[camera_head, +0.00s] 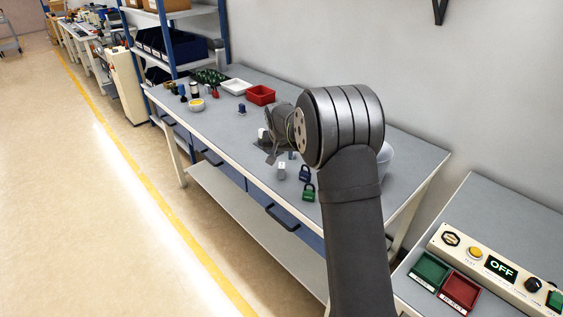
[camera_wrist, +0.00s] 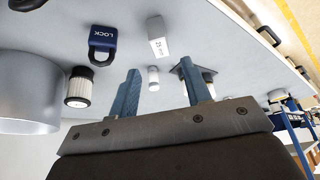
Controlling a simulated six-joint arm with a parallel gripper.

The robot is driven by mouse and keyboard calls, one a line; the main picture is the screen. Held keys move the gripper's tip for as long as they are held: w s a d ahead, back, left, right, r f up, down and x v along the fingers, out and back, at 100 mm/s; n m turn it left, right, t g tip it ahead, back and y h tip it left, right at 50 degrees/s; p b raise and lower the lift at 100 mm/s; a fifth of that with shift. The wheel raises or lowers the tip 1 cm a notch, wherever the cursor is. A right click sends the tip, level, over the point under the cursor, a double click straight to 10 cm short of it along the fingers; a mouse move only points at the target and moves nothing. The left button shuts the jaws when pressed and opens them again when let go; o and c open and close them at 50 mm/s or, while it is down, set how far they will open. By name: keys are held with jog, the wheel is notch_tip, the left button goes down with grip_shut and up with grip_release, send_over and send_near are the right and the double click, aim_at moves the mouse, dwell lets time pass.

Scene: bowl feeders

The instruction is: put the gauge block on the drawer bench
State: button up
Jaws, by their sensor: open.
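The gauge block (camera_wrist: 160,38), a small pale block with a size label, stands on the grey top of the drawer bench (camera_wrist: 220,35). In the head view the gauge block (camera_head: 281,172) is near the bench's front edge, left of the blue padlock; the drawer bench (camera_head: 235,128) runs along the wall with blue drawers below. My gripper (camera_wrist: 160,66) is open, with its two blue-grey fingers apart and nothing held between them. The block lies beyond the fingertips in the wrist view. In the head view my arm hides part of the bench.
A blue padlock (camera_wrist: 103,45), a ribbed filter (camera_wrist: 79,88), a small white cylinder (camera_wrist: 153,78) and a pale round container (camera_wrist: 30,90) are near the gripper. A green padlock (camera_head: 309,192) lies at the front edge. A red bin (camera_head: 261,95) and white tray (camera_head: 235,86) stand farther back.

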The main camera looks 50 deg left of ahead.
aim_at(282, 164)
jog(key=shift+v, duration=1.6)
jog(key=x, duration=1.2)
jog(key=shift+w+a+r, duration=0.1)
jog(key=shift+r, duration=1.55)
